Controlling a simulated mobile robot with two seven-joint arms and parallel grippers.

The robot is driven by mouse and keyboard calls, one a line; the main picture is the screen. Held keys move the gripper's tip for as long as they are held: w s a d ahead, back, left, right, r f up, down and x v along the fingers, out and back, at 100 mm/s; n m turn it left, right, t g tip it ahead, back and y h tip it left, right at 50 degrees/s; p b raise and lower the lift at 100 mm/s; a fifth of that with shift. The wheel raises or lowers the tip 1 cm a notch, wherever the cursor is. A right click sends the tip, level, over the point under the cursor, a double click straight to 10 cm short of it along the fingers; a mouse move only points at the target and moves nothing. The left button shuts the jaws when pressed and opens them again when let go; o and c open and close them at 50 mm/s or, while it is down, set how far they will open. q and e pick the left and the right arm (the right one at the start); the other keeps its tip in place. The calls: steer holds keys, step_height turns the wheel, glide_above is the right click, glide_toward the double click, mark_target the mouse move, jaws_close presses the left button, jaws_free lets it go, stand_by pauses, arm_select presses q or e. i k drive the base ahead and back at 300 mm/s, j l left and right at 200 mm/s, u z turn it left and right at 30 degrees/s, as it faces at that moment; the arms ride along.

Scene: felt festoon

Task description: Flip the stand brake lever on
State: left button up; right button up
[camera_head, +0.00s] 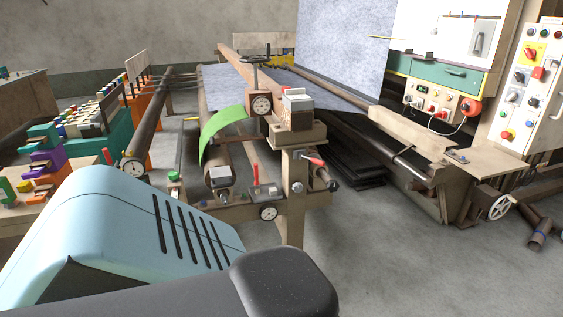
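A machine stand (293,195) with beige posts stands at the centre. A lever with a red grip (312,159) juts from the side of its post, the grip lying nearly level. A second red-handled lever (255,172) stands roughly upright on a small plate left of the post. I cannot tell from the picture which of the two is the stand brake lever. Neither gripper is in view. A light blue and dark grey part of my own body fills the lower left and hides the floor there.
A green curved sheet (220,130) hangs left of the stand beside long rollers. A handwheel (255,60) tops the stand. A control panel (529,75) and a white-rimmed wheel (500,207) are at the right. Colourful blocks (45,165) lie left. The grey floor (400,265) at lower right is clear.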

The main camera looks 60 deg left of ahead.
mark_target(301, 156)
steer(key=u, duration=1.8)
steer(key=i+l+u, duration=0.25)
steer(key=i, duration=0.45)
steer(key=i+l+u, duration=0.25)
steer(key=i+l, duration=0.25)
steer(key=i, duration=0.2)
steer(key=i+l+u, duration=0.3)
steer(key=i+l, duration=0.25)
steer(key=i, duration=0.1)
